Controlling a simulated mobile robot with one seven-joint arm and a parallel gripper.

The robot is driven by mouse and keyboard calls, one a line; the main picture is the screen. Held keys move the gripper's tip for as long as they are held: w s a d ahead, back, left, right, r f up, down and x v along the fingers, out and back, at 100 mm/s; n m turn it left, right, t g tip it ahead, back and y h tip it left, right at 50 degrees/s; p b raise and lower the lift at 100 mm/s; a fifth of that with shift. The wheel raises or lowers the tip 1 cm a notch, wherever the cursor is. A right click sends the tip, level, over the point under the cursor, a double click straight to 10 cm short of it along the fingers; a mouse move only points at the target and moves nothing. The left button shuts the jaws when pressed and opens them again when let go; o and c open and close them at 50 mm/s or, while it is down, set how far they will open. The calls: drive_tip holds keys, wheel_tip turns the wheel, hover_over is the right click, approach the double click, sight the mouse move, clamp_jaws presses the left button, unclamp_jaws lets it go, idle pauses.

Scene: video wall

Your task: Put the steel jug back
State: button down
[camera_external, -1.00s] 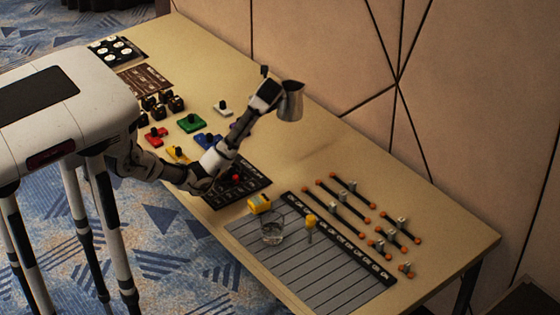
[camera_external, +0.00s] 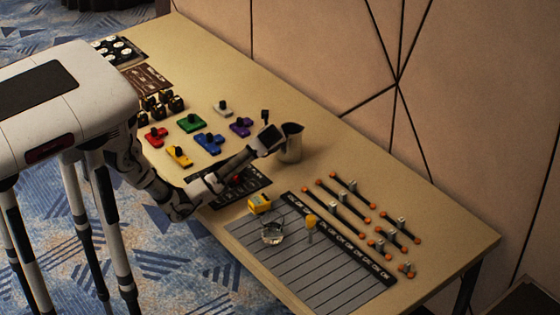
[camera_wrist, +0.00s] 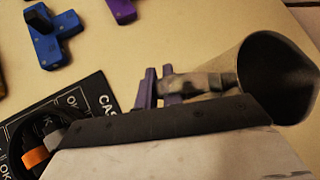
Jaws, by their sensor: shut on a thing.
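The steel jug (camera_external: 291,144) is a grey metal vessel near the wall side of the table, upright, at or very close to the tabletop; I cannot tell if its base touches. My gripper (camera_external: 273,138) is shut on the jug's handle, to the left of its body. In the wrist view the jug (camera_wrist: 275,75) shows its dark open mouth at the right, and my gripper's purple fingers (camera_wrist: 158,88) are at the handle.
Blue (camera_external: 208,141) and purple (camera_external: 241,126) puzzle pieces lie left of my gripper. A black board (camera_external: 255,183) lies under my arm. A glass (camera_external: 272,233), a yellow block (camera_external: 259,204) and orange-ended rods (camera_external: 345,203) are nearer the front right.

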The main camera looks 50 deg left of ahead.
drive_tip(key=shift+f, duration=0.25)
drive_tip(key=c, duration=1.5)
unclamp_jaws()
drive_tip(key=shift+f, duration=0.1)
drive_tip(key=shift+c, duration=0.2)
drive_tip(key=b+v, duration=0.1)
drive_tip(key=v, duration=1.1)
